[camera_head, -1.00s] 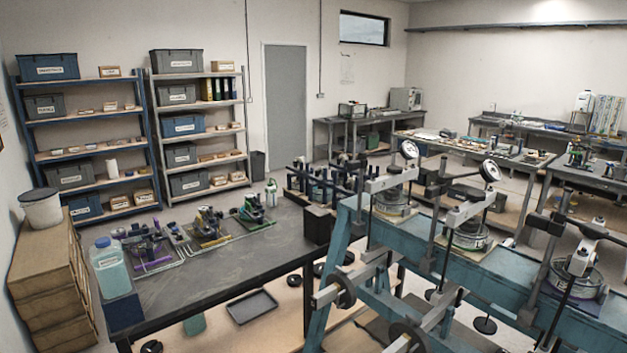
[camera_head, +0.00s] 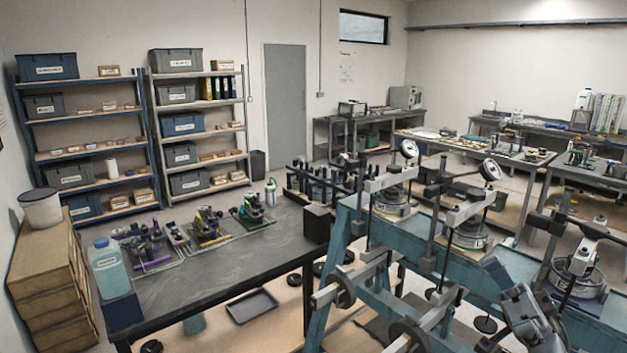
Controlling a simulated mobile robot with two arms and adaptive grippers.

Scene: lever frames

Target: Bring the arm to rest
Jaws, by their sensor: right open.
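My right gripper (camera_head: 522,308) shows at the lower right, dark grey and cut off by the bottom edge of the head view. It is open, and I see nothing between its fingers. It appears in front of the teal frame (camera_head: 424,232), near its right-hand lever apparatus (camera_head: 580,268). I cannot tell how far apart they are, or whether they touch. My left gripper is not in view.
The teal frame carries lever devices with dial gauges (camera_head: 490,170) and hanging weights. A dark table (camera_head: 230,265) at the left holds small devices (camera_head: 207,226) and a bottle (camera_head: 108,268). Shelves (camera_head: 80,150) stand behind. Open floor shows beyond the table.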

